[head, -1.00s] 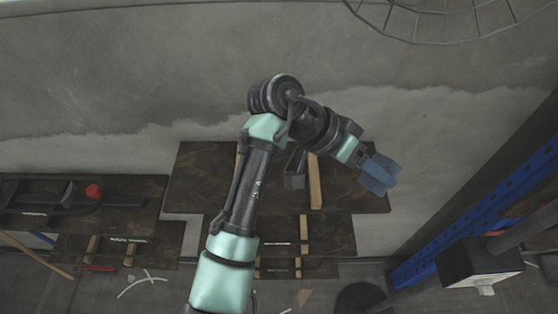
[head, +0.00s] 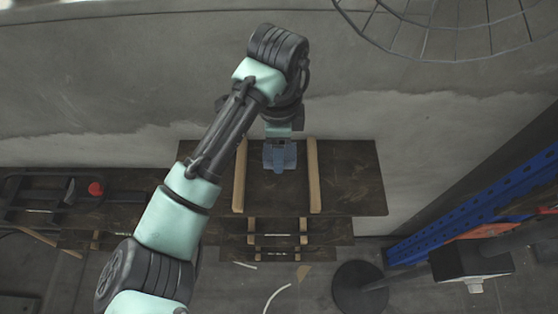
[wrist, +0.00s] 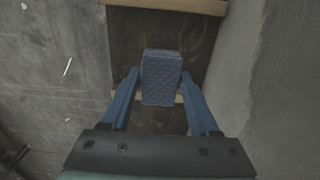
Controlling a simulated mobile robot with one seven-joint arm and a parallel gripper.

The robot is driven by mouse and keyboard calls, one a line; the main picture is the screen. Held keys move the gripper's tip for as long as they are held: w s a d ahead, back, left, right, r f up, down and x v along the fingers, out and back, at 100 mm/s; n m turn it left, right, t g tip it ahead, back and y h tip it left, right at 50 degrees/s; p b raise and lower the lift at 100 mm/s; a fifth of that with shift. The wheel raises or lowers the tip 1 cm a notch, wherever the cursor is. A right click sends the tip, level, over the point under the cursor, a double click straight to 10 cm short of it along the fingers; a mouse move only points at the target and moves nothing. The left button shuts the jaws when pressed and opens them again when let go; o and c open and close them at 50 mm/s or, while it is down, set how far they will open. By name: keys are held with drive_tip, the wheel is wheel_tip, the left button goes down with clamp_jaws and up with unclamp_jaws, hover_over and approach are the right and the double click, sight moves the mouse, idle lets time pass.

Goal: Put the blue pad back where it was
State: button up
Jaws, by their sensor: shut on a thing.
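My gripper (wrist: 161,75) is shut on the blue pad (wrist: 161,88), a quilted block between its two blue fingers in the wrist view. In the head view my gripper (head: 280,153) points down, with blue fingers and pad seen together, hard to tell apart. They are over the dark board (head: 350,180), between two light wooden strips, the left strip (head: 240,178) and the right strip (head: 313,177). I cannot tell whether the pad touches the board.
A grey wall (head: 420,125) rises behind the board. At the right stands a blue rack beam (head: 460,207) beside a dark boxy device (head: 470,258). A wire basket (head: 445,30) is at the upper right. A red knob (head: 96,189) sits on the left bench.

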sight(279, 175)
wheel_tip(279, 175, down, 7)
drive_tip(key=shift+r+p, duration=0.1)
drive_tip(key=shift+p, duration=0.8)
drive_tip(key=o, duration=1.2)
drive_tip(key=shift+r, duration=0.1)
wheel_tip(279, 175, up, 12)
drive_tip(key=b, duration=0.2)
drive_tip(key=shift+b, duration=0.35)
